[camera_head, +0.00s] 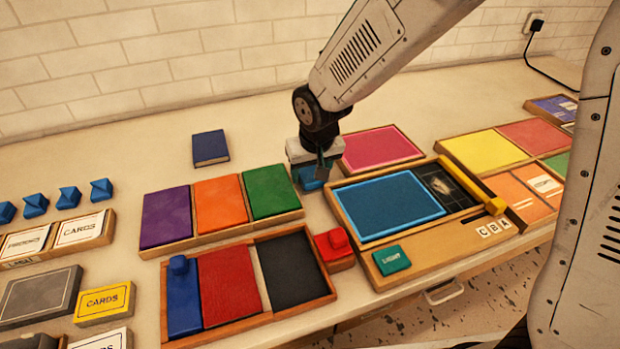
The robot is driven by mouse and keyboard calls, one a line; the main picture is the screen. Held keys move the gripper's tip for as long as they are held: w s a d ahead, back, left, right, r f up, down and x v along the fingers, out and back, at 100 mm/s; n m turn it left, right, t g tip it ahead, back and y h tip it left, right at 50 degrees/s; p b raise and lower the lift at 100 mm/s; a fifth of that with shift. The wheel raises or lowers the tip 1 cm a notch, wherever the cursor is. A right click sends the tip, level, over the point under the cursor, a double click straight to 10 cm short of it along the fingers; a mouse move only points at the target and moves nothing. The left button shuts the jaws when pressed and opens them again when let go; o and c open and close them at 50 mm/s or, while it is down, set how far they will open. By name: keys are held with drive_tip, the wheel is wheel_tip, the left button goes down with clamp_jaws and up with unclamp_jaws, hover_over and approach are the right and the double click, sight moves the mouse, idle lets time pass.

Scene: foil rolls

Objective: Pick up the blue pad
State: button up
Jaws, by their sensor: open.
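My gripper (316,168) points down at the table between the coloured-pad tray and the large wooden tray. A small teal-blue block (308,180) shows right under it; I cannot tell whether it is between the fingers. My gripper is open. A large flat blue pad (388,205) lies in the wooden tray (440,245), to the right of my gripper. A narrow blue pad (184,305) with a blue knob stands at the left end of the front tray (295,309). A dark blue book-like pad (210,148) lies alone near the wall.
Purple (166,215), orange (220,204) and green (270,191) pads lie left of my gripper. A pink pad (380,148) is close on its right. A red block (334,246) stands in front. Several blue blocks (69,197) and card boxes sit at far left.

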sight(311, 175)
drive_tip(key=shift+c, duration=0.4)
drive_tip(key=c, duration=0.7)
wheel_tip(311, 175, up, 10)
drive_tip(key=shift+f, duration=0.1)
drive_tip(key=shift+o, duration=0.6)
